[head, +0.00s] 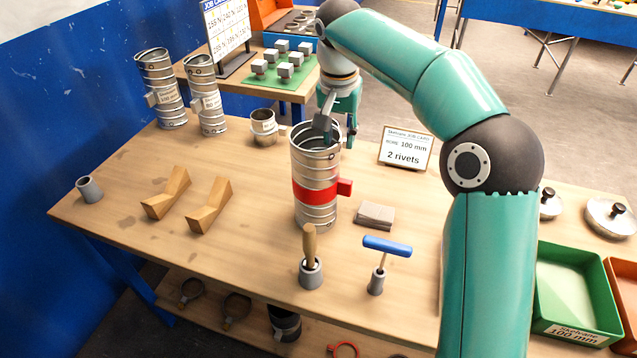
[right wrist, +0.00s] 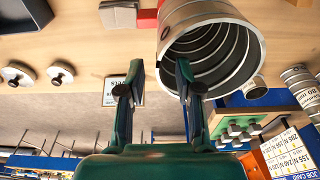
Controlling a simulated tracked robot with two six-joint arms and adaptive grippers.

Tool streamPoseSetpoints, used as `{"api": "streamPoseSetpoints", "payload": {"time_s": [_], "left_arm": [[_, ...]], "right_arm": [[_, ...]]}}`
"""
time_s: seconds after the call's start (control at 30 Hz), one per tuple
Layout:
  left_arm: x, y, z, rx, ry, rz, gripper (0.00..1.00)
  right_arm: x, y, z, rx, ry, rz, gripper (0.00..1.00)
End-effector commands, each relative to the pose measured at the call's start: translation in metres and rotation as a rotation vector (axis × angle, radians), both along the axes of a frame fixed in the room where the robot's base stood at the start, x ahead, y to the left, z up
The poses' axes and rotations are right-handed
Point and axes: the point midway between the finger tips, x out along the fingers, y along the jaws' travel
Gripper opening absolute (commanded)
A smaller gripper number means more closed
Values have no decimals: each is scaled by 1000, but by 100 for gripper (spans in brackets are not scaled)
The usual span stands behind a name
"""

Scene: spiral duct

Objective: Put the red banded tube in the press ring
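The red banded tube (head: 313,168) stands upright on the wooden table, a ribbed metal duct with a red band and a red block on its right side. My right gripper (head: 337,132) is at its top rim. In the right wrist view my right gripper (right wrist: 157,85) has its fingers apart, with one overlapping the tube's open mouth (right wrist: 215,55) and the other outside the wall. Whether a finger touches the tube, I cannot tell. My left gripper is not in view. I cannot pick out the press ring with certainty.
Two wooden cradles (head: 208,205) and a grey cup (head: 89,190) stand left. A wooden-handled tool (head: 310,258) and a blue T-handle (head: 387,246) stand in front. A job card (head: 405,149) and a grey block (head: 374,216) are right of the tube. Two ducts (head: 160,88) stand back left.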

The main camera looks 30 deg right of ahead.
Motion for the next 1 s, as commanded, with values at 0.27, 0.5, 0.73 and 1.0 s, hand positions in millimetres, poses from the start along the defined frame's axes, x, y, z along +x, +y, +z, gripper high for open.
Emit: {"api": "streamPoseSetpoints", "payload": {"time_s": [0.27, 0.5, 0.73, 1.0], "left_arm": [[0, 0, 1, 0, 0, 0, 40], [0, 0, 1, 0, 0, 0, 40], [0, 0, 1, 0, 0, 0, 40], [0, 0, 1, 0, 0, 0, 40]], "right_arm": [[1, -2, -33, 0, 4, 0, 35], [4, -4, -51, 0, 0, 0, 35], [4, -4, -51, 1, -1, 0, 26], [4, -4, -51, 0, 0, 0, 0]]}}
